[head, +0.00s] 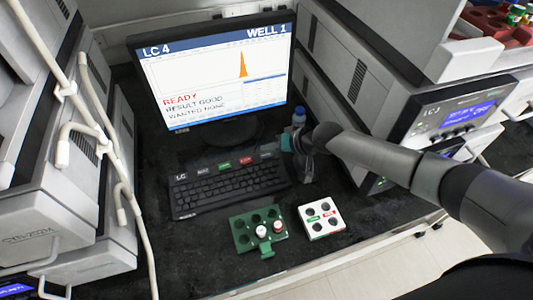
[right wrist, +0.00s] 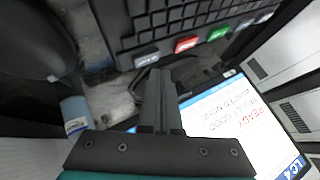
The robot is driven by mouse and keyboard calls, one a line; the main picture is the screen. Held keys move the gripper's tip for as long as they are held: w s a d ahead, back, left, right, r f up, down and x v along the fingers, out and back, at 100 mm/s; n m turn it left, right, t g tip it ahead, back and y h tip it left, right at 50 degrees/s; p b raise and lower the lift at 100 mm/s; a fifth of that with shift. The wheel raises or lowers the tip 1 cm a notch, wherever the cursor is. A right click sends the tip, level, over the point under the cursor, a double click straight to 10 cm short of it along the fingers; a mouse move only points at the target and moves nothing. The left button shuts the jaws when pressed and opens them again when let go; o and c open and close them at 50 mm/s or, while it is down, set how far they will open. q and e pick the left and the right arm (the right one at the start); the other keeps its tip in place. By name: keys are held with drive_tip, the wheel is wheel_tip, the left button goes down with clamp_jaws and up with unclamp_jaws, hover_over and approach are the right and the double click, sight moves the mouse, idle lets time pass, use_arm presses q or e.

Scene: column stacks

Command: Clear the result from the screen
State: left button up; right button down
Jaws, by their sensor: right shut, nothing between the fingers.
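The screen (head: 215,75) stands at the back in the head view. It reads LC 4, WELL 1, READY, RESULT GOOD, WANTED NONE, with an orange peak. The keyboard (head: 228,187) lies before it, with a green key (head: 225,165), a red key (head: 246,160) and a grey key (head: 266,155) along its far edge. My right gripper (head: 300,155) is beside the keyboard's right end. In the right wrist view my shut, empty fingers (right wrist: 158,75) are near the grey key (right wrist: 147,57), apart from the red key (right wrist: 186,44). My left gripper is out of view.
A blue-capped bottle (head: 299,117) stands just behind my right gripper. A green rack (head: 242,240) with vials and a white rack (head: 315,228) sit in front of the keyboard. Instrument stacks (head: 50,220) flank the bench on both sides, and pale tubing hangs at left.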

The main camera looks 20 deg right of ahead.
drive_tip(key=shift+f, duration=0.15)
idle(0.3)
drive_tip(key=shift+f+b, duration=0.3)
drive_tip(key=shift+b, duration=0.05)
drive_tip(key=shift+f+b, duration=0.35)
drive_tip(key=shift+f, duration=0.1)
idle(0.5)
drive_tip(key=shift+r, duration=0.1)
drive_tip(key=shift+r+p, duration=0.8)
drive_tip(key=shift+p, duration=0.1)
wheel_tip(320, 180, up, 5)
drive_tip(key=p, duration=0.4)
drive_tip(key=shift+p, duration=0.4)
